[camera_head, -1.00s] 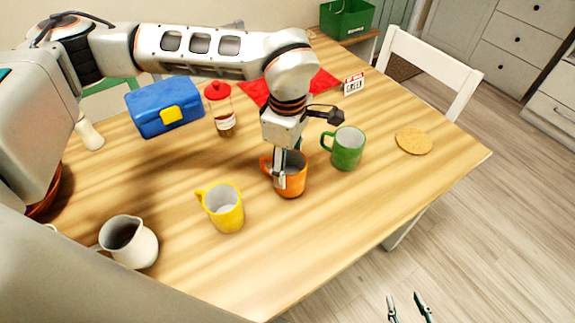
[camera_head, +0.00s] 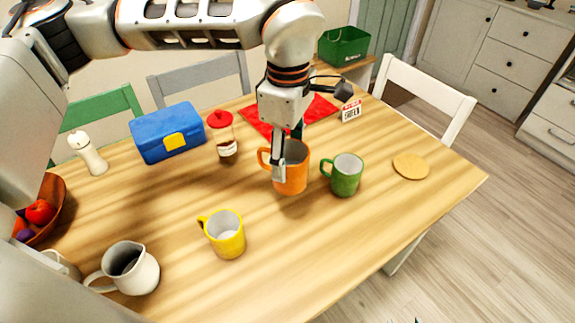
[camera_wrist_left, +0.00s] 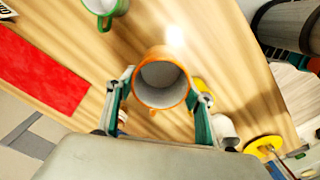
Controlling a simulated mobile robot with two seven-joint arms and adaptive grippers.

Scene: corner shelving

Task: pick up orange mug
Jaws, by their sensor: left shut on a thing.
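The orange mug (camera_head: 293,172) is upright in my left gripper (camera_head: 286,162), held a little above the wooden table, beside the green mug (camera_head: 345,176). In the left wrist view the orange mug's round opening (camera_wrist_left: 162,84) faces the camera, between the two fingers of my left gripper (camera_wrist_left: 160,98). The gripper is shut on the mug, near its handle side in the head view. The mug is empty as far as I can see. Of my right gripper, only a tiny dark tip (camera_head: 417,320) shows at the bottom edge of the head view.
A yellow mug (camera_head: 225,236) stands in front, left of the orange mug. A red-lidded jar (camera_head: 222,135), blue box (camera_head: 152,135) and red cloth (camera_head: 318,112) lie behind. A white pitcher (camera_head: 138,272) stands front left. A cork coaster (camera_head: 411,166) lies right, with clear table around it.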

